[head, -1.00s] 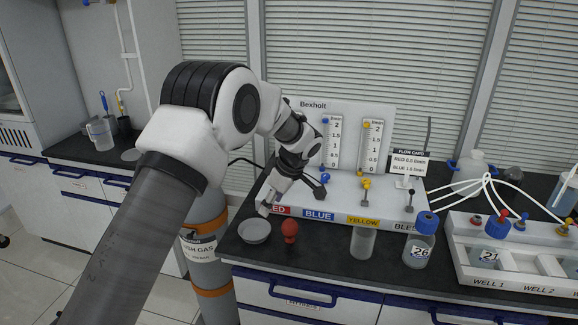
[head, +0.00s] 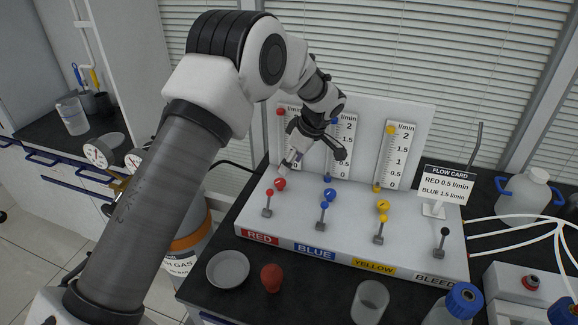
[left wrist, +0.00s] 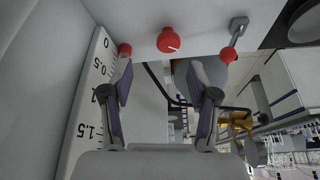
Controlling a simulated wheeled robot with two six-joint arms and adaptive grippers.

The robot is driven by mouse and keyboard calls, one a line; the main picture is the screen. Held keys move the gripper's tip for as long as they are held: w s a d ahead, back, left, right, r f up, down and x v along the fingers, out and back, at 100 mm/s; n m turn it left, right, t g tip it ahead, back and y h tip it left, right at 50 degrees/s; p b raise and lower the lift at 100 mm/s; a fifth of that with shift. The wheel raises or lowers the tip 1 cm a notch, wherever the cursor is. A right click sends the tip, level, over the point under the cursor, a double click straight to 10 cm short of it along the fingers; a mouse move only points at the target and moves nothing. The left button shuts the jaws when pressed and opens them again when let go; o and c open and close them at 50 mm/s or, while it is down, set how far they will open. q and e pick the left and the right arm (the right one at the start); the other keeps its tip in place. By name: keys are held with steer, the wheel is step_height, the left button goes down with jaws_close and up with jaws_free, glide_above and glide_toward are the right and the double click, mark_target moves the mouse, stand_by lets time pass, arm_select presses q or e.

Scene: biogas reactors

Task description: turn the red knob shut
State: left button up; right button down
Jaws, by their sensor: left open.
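The red knob (head: 280,184) is a small round knob on the white panel's deck, behind the RED label. In the left wrist view the red knob (left wrist: 168,40) shows a white mark and lies just beyond the fingertips, roughly between them. My left gripper (head: 306,158) is open and empty, above and behind the knob in the head view. Both fingers of the left gripper (left wrist: 158,72) show apart in the left wrist view, not touching the knob. A red-tipped lever (head: 268,200) stands beside the knob; it also shows in the left wrist view (left wrist: 233,38). My right gripper is out of view.
The upright flow-scale board (head: 360,120) stands close behind the left gripper. Blue (head: 330,194) and yellow (head: 382,205) knobs sit to the right. A grey dish (head: 228,269), a red bulb (head: 271,278) and a beaker (head: 370,300) stand in front. A flow card (head: 447,185) stands at right.

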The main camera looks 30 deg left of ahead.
mark_target(281, 180)
arm_select(q)
steer(key=shift+s+a+f+p, duration=0.1)
steer(key=shift+s+f+p, duration=0.3)
steer(key=shift+s+f, duration=0.35)
steer(key=x, duration=0.4)
steer(key=shift+w+a+f+p, duration=0.2)
steer(key=shift+a+f+p, duration=0.05)
steer(key=shift+a+p, duration=0.15)
steer(key=shift+w+f, duration=0.15)
steer(key=shift+f, duration=0.2)
steer(key=shift+s+d+r, duration=0.1)
steer(key=shift+s+r, duration=0.2)
steer(key=c, duration=0.4)
jaws_close()
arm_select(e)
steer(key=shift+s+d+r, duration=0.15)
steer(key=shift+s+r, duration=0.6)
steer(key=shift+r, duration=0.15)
